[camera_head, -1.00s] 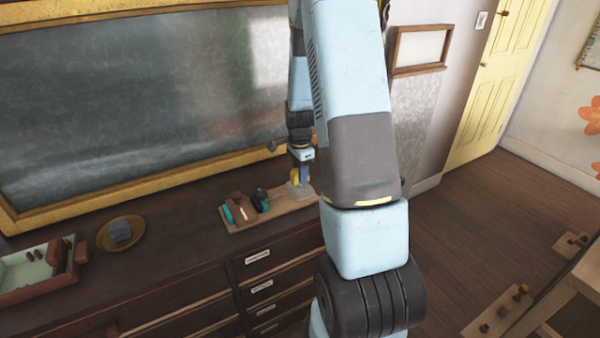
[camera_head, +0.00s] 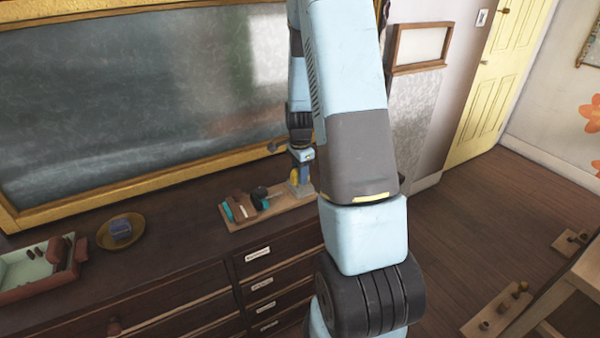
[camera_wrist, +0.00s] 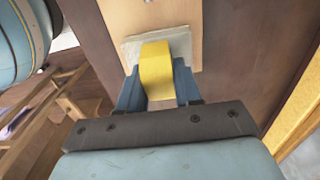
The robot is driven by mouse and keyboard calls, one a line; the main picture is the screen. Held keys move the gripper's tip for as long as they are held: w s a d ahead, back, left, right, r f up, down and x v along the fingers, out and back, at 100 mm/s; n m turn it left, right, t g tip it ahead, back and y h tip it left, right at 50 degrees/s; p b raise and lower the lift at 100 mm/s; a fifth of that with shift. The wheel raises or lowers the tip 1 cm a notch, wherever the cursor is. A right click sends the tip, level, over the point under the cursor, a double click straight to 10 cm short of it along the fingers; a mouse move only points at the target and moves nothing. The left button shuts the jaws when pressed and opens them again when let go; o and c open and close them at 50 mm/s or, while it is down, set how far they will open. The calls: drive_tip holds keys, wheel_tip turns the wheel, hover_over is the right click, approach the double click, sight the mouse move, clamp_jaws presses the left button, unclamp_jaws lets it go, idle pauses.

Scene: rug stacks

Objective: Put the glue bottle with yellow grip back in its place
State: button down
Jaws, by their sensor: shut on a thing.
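The glue bottle with yellow grip (camera_wrist: 156,68) is between the two blue fingers of my gripper (camera_wrist: 158,88) in the wrist view. My gripper is shut on its yellow part. Beyond the bottle, a pale grey square (camera_wrist: 185,45) lies on a light wooden board (camera_wrist: 185,12). I cannot tell whether the bottle touches the square. In the head view my gripper (camera_head: 300,183) is low over the right end of the wooden board (camera_head: 280,208), and the bottle is mostly hidden there.
Several small items, among them a dark round one (camera_head: 260,195) and a teal one (camera_head: 227,212), sit on the board's left part. A yellow bowl with a blue block (camera_head: 121,230) and a pink-and-green tray (camera_head: 40,278) stand further left on the dark dresser (camera_head: 185,250). A blackboard (camera_head: 130,100) rises behind.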

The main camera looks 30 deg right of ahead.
drive_tip(key=shift+f, duration=0.15)
drive_tip(key=c, duration=0.7)
unclamp_jaws()
wheel_tip(320, 180, up, 14)
drive_tip(key=shift+f, duration=0.2)
